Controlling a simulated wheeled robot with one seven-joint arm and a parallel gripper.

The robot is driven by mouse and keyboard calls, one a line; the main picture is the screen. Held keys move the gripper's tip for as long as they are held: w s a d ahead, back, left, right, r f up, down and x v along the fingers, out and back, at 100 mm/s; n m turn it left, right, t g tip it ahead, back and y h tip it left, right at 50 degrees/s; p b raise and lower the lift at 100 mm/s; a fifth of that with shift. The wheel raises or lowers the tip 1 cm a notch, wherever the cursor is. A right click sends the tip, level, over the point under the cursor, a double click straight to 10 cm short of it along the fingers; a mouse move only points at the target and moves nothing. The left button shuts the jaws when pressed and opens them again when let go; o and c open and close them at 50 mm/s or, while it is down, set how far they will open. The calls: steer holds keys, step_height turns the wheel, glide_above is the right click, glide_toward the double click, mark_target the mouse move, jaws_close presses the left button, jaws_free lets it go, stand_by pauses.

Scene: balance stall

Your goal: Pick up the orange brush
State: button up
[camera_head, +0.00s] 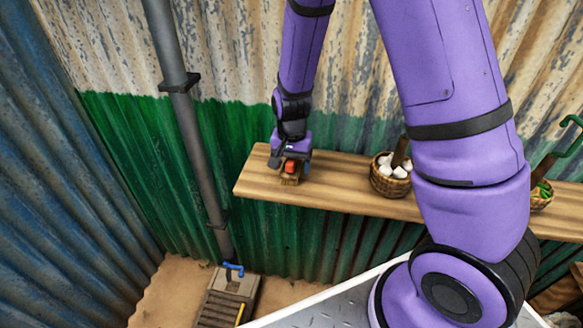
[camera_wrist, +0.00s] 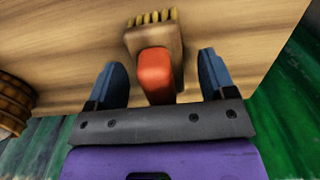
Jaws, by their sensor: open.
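The orange brush shows in the wrist view as an orange handle (camera_wrist: 155,72) on a tan block (camera_wrist: 150,42) with pale bristles at its far edge. It rests on the wooden shelf, and its orange part also shows in the head view (camera_head: 291,166). My gripper (camera_wrist: 162,75) is open, with one dark blue finger on each side of the orange handle. A gap shows between each finger and the handle. In the head view my gripper (camera_head: 291,160) is at the left end of the shelf, over the brush, and partly hides it.
The wooden shelf (camera_head: 340,196) runs along a green and cream corrugated wall. A basket with white items (camera_head: 390,183) stands right of the brush; another basket (camera_head: 541,199) with green contents is farther right. A grey pipe (camera_head: 190,130) rises left of the shelf. A blue-handled tap (camera_head: 233,269) is below.

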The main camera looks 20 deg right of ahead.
steer(key=c, duration=1.2)
steer(key=shift+o, duration=0.2)
